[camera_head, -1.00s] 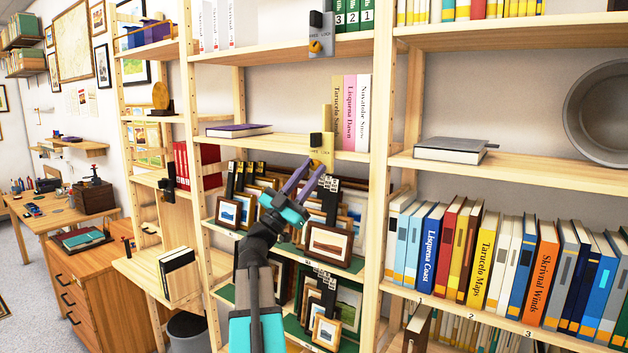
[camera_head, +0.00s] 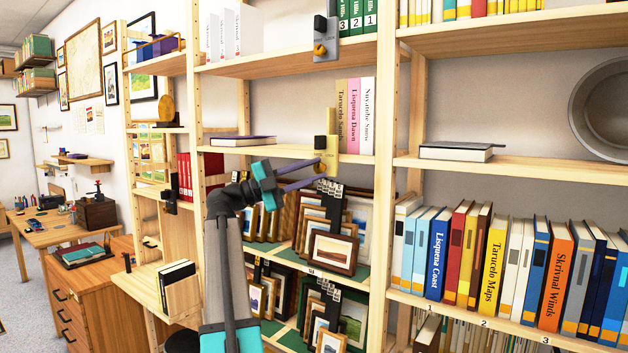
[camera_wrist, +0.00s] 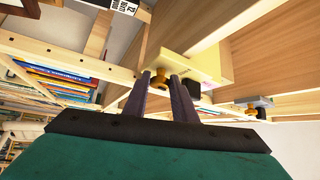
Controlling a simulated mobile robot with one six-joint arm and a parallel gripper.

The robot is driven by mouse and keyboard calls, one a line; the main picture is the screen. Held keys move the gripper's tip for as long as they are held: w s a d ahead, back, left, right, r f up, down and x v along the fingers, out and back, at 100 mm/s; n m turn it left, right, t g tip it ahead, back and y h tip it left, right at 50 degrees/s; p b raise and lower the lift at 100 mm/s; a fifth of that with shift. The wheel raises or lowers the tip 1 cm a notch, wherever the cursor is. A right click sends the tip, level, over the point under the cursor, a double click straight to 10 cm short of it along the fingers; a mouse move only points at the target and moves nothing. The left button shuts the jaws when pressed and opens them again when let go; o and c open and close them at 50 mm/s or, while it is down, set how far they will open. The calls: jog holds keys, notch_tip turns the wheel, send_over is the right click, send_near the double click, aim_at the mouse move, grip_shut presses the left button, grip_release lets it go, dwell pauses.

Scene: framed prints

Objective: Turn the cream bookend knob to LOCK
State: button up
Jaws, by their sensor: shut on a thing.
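The cream bookend (camera_head: 332,145) stands at the edge of the middle shelf, against the upright books. Its small brass knob (camera_head: 319,168) sits low on its front face. My gripper (camera_head: 318,171) reaches in from the left, with its purple fingers at the knob. In the wrist view the cream bookend (camera_wrist: 208,64) is just beyond the fingertips. The knob (camera_wrist: 160,77) is between the tips of my gripper (camera_wrist: 163,82), which is shut on it. The fingers partly cover the knob, and the markings are too small to read.
A grey bookend (camera_head: 326,47) with a similar knob is on the shelf above. Framed prints (camera_head: 333,250) stand close below my fingers. A wooden shelf upright (camera_head: 383,130) is just to the right. A dark book (camera_head: 243,141) lies on the shelf to the left.

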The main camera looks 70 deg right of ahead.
jog(key=m+t+y+b, duration=0.1)
jog(key=m+y, duration=0.1)
jog(key=m, duration=0.1)
jog(key=shift+r, duration=0.2)
jog(key=shift+a+m+t+y+b, duration=0.1)
jog(key=shift+m+t+y+b, duration=0.25)
jog(key=shift+m+t, duration=0.3)
jog(key=o, duration=1)
jog(key=shift+a+r, duration=0.1)
jog(key=shift+o, duration=0.2)
jog(key=shift+w, duration=0.1)
